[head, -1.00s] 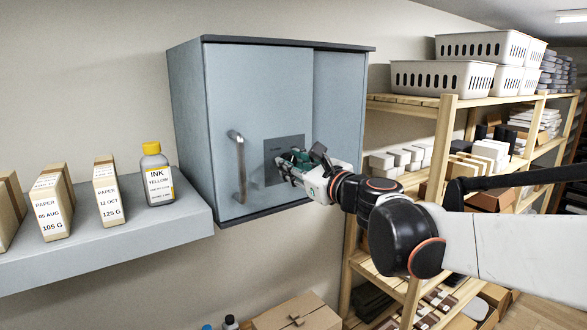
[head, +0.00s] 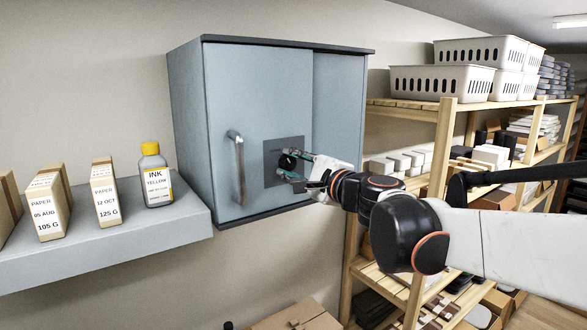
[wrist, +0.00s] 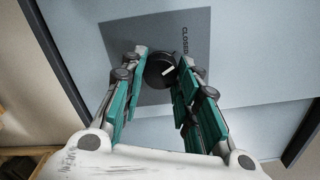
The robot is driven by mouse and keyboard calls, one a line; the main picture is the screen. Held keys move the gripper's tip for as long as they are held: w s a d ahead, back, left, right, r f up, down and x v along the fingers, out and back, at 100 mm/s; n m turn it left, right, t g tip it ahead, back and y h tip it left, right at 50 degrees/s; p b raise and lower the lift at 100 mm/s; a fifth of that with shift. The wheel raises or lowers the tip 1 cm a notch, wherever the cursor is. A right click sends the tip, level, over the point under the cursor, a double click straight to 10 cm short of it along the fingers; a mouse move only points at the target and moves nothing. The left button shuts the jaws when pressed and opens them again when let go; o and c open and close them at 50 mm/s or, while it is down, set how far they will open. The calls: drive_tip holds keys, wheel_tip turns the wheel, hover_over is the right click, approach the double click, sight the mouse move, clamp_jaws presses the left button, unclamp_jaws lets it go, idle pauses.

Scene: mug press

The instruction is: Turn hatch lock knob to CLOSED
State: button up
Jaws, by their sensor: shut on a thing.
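The hatch lock knob (wrist: 157,75) is round and black with a short white mark, set on a dark grey plate (wrist: 125,40) in the wrist view. The word CLOSED is printed on the plate, to the upper right of the knob. The white mark is slanted and does not point straight at the word. My gripper (wrist: 162,62) has one fingertip on each side of the knob and is shut on it. In the head view the knob (head: 286,161) shows dark on the cabinet door, partly hidden by my gripper (head: 291,168).
The blue-grey cabinet (head: 225,95) has a vertical bar handle (head: 240,172) left of the plate. A grey wall shelf (head: 110,245) on the left holds paper boxes and a yellow-capped ink bottle (head: 155,178). A wooden rack (head: 440,130) with bins stands right, close behind my arm.

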drive_tip(key=shift+n, duration=0.9)
drive_tip(key=o, duration=1.1)
drive_tip(key=shift+s, duration=0.1)
drive_tip(key=v, duration=1.2)
